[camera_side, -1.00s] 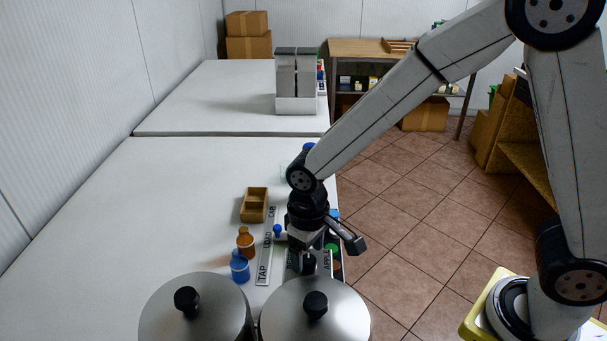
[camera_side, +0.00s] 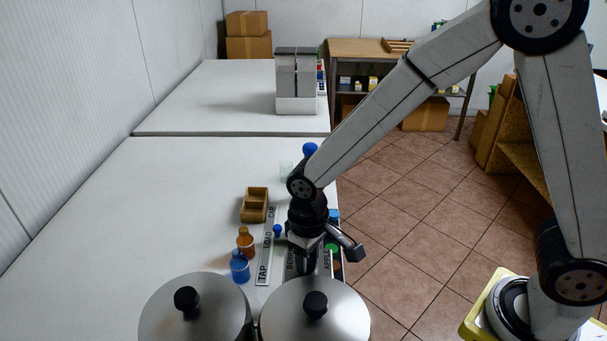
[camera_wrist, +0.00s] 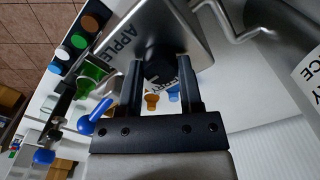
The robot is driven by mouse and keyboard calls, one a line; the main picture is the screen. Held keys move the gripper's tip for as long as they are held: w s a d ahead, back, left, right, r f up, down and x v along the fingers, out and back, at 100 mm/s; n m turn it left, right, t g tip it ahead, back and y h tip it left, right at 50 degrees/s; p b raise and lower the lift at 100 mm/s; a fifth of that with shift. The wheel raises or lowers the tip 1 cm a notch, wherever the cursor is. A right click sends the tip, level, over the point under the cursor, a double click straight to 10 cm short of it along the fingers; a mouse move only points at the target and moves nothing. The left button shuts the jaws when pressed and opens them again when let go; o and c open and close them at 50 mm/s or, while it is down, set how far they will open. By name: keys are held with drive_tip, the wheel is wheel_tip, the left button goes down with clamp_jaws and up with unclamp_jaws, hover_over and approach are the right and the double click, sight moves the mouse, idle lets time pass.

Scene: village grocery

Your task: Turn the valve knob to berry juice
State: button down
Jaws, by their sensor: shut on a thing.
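The black valve knob (camera_wrist: 160,68) sits between my gripper's two fingers in the wrist view, on a metal plate (camera_wrist: 190,38) marked APPLE on one side and BERRY on the other. My gripper (camera_wrist: 161,80) is shut on the knob. In the side view my gripper (camera_side: 312,262) reaches straight down to the plate, just behind the right pot, and hides most of the knob. I cannot tell exactly which way the knob points.
Two lidded steel pots (camera_side: 195,315) (camera_side: 315,312) stand in front. A wooden tray (camera_side: 255,204) is farther back. The table's left side is clear.

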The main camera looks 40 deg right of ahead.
drive_tip(key=shift+n, duration=0.4)
drive_tip(key=n, duration=1.1)
idle(0.3)
drive_tip(key=shift+c, duration=1.3)
unclamp_jaws()
drive_tip(key=shift+r, duration=0.1)
